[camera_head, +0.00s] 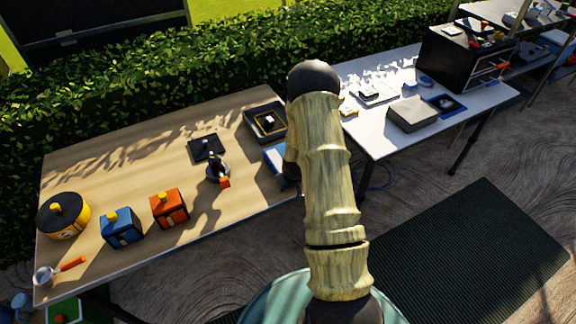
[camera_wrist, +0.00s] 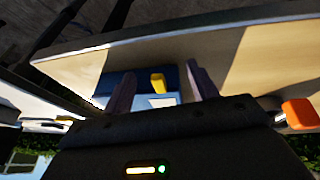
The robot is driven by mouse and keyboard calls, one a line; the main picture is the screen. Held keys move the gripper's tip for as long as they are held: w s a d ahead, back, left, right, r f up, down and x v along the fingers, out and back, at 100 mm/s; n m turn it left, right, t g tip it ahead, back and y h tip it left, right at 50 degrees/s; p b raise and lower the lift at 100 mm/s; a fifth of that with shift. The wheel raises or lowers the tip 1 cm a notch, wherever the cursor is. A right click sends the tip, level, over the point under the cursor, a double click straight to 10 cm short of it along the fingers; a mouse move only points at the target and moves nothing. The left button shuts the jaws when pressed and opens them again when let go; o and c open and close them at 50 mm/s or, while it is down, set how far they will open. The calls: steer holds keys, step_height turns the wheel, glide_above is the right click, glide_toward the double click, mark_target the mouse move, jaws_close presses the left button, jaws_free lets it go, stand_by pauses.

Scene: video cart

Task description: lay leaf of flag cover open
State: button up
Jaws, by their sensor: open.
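A blue and white item (camera_head: 276,157), likely the flag cover, lies at the right end of the wooden table, partly hidden behind my arm. In the wrist view a dark blue item (camera_wrist: 128,80) with a yellow tab (camera_wrist: 157,83) and a pale blue and white face shows between and beyond my fingers. My gripper (camera_wrist: 162,84) is open, with one finger on each side of the yellow tab as seen from the wrist. I cannot tell whether a finger touches it. In the head view my arm hides most of the gripper. How far any leaf is open is unclear.
The wooden table (camera_head: 110,180) also bears a black tray (camera_head: 251,121), a dark pad (camera_head: 197,150), a dark-handled item with an orange part (camera_head: 224,182), and blue (camera_head: 122,230) and orange (camera_head: 169,210) boxes. A white table (camera_head: 385,138) stands right. The wooden table's front middle is clear.

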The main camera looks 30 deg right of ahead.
steer(key=shift+f+b, duration=0.45)
steer(key=shift+f, duration=0.15)
stand_by(0.6)
stand_by(0.7)
steer(key=c, duration=1.3)
steer(key=shift+o, duration=0.2)
steer(key=shift+d+r+y+p, duration=0.15)
steer(key=shift+r+y+p, duration=0.3)
steer(key=shift+r, duration=0.25)
steer(key=shift+r+y, duration=0.3)
steer(key=shift+y, duration=0.15)
